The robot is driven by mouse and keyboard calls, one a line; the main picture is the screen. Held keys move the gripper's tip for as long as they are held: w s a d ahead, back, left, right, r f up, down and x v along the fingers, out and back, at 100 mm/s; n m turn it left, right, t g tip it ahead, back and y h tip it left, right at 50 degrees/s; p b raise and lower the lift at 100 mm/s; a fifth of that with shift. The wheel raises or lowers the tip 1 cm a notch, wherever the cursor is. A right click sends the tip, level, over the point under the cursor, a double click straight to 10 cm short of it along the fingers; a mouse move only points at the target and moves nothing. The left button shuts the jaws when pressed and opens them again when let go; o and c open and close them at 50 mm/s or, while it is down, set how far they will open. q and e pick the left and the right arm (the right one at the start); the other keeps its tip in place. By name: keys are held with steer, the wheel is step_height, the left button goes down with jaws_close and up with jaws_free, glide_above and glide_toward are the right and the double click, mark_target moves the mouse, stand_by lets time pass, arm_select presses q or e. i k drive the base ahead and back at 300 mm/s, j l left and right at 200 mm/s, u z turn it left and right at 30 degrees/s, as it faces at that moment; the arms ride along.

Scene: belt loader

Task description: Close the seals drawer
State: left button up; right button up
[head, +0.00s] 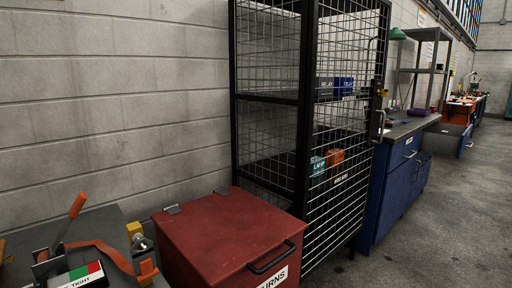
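No drawer can be read as the seals drawer from here. A blue cabinet (378,200) under a dark worktop stands right of the mesh cage, with a drawer front (404,150) bearing a small pale label too small to read. A lower blue front (422,172) seems to stand out from the cabinet. Farther back, another blue drawer front (465,141) with a pale handle seems to stick out from a bench into the aisle. How far either is open, I cannot tell. Neither of my grippers is in view.
A black mesh cage (304,110) holding small bins stands in the middle. A red lidded box (228,236) with a black handle is in front of it. A bench with an orange-levered device (80,262) is at lower left. Grey floor (440,235) is clear at right.

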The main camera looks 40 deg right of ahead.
mark_target(459, 139)
steer(key=l+z, duration=0.45)
steer(key=i+l+z, duration=0.1)
steer(key=l+z, duration=0.2)
steer(key=z, duration=0.15)
steer(key=i+l+z, duration=0.15)
steer(key=l+z, duration=0.3)
steer(key=i+l+z, duration=0.15)
steer(key=z, duration=0.35)
steer(key=i+l+z, duration=0.45)
steer(key=i+z, duration=0.25)
steer(key=i+l+z, duration=0.1)
steer(key=z, duration=0.3)
steer(key=i, duration=0.8)
steer(key=i+l+u, duration=0.1)
steer(key=i, duration=0.7)
steer(key=i+l+u, duration=0.15)
steer(key=i+u, duration=0.15)
steer(key=i, duration=0.15)
steer(key=i+l+u, duration=0.25)
steer(key=i, duration=0.2)
steer(key=i+l+u, duration=0.25)
steer(key=u, duration=0.15)
steer(key=i+l+u, duration=0.45)
steer(key=k+j, duration=0.1)
